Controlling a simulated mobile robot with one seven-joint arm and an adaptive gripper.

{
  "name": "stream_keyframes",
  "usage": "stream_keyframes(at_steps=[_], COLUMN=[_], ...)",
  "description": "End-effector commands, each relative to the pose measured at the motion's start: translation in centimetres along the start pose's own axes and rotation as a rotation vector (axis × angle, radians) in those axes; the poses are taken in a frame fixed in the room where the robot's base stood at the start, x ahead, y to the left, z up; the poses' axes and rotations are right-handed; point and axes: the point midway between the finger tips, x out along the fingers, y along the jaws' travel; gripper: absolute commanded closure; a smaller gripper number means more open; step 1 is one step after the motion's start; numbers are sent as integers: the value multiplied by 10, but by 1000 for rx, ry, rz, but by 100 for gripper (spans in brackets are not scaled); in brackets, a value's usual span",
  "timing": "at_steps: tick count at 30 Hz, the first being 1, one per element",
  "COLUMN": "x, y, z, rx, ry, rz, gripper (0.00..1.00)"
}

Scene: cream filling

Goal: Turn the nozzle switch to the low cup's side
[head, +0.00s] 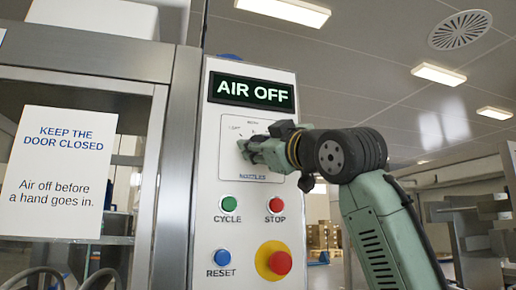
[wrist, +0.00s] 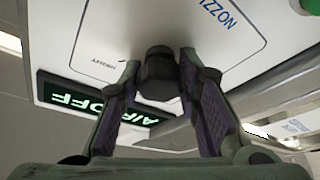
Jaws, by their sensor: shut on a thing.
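The nozzle switch is a dark round knob (wrist: 160,78) on a white plate marked NOZZLES (head: 230,165). My gripper (head: 243,147) reaches the plate from the right and is shut on the knob. In the wrist view my two fingers (wrist: 158,68) stand one on each side of the knob, touching it. In the head view the gripper hides the knob, so I cannot tell which way it points. Small position labels show above it; part of the plate's right side is behind my gripper. No cup is in view.
The lit sign (head: 252,92) above reads AIR OFF. Below the plate are a green CYCLE button (head: 229,203), a red STOP button (head: 276,205), a blue RESET button (head: 222,256) and a red emergency button (head: 280,262). A glazed door with a notice (head: 60,172) is at left.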

Motion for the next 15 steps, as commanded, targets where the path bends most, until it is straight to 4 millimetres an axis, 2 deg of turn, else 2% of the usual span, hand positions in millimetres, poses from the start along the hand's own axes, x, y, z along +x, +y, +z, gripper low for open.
stream_keyframes(at_steps=[15], x=[0], y=[-3], z=[0], rx=[394], ry=[2], rz=[159], gripper=[97])
